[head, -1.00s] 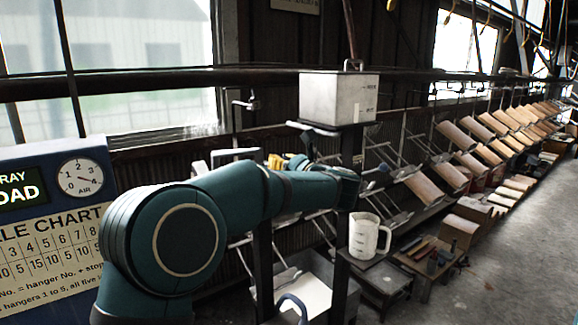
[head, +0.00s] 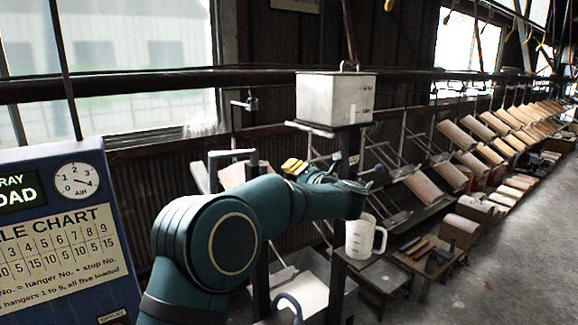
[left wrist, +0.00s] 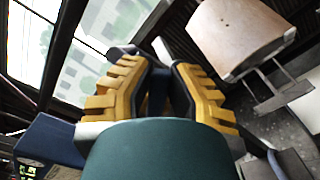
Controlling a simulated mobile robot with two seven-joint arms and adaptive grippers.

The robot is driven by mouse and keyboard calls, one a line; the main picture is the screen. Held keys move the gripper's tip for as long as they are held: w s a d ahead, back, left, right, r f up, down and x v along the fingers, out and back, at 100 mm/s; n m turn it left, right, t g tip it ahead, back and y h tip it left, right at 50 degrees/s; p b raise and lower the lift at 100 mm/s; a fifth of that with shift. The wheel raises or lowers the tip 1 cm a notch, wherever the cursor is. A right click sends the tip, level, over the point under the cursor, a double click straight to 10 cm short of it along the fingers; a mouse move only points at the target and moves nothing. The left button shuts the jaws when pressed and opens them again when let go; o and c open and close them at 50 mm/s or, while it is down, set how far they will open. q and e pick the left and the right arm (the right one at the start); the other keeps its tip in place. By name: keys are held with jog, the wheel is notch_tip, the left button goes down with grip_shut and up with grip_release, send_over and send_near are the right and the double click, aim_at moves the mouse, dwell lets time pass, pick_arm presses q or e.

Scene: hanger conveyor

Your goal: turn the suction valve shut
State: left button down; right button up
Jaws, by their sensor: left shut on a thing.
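My left gripper (head: 293,166) shows by its yellow fingers, in front of the dark wall and left of the tank stand. In the left wrist view its two ridged yellow fingers (left wrist: 153,68) are closed in on a dark piece (left wrist: 156,96) between them. That piece is mostly hidden by the fingers and my wrist; it looks like the suction valve's handle, but its shape and angle cannot be made out. My teal left arm crosses in front. My right gripper is not in view.
A white tank (head: 334,98) stands on a dark stand, with a measuring jug (head: 362,238) lower right. A blue chart panel (head: 70,225) is at the left. Boards on hangers (head: 424,188) line the wall. The floor at right (head: 510,260) is clear.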

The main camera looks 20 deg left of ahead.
pick_arm(q)
jog(key=shift+w+d+f+m+p, duration=0.15)
jog(key=shift+f+m+p, duration=0.15)
jog(key=shift+f+m, duration=0.55)
jog(key=shift+w+d+f+m+p, duration=0.2)
jog(key=shift+f+m, duration=0.25)
jog(key=shift+m, duration=0.75)
jog(key=shift+w+a+f+m+p, duration=0.1)
jog(key=shift+f+m+p, duration=0.25)
jog(key=shift+f+m, duration=0.5)
jog(key=shift+r+m, duration=0.15)
jog(key=shift+m, duration=0.15)
jog(key=c, duration=0.9)
grip_release()
jog(key=v, duration=1.2)
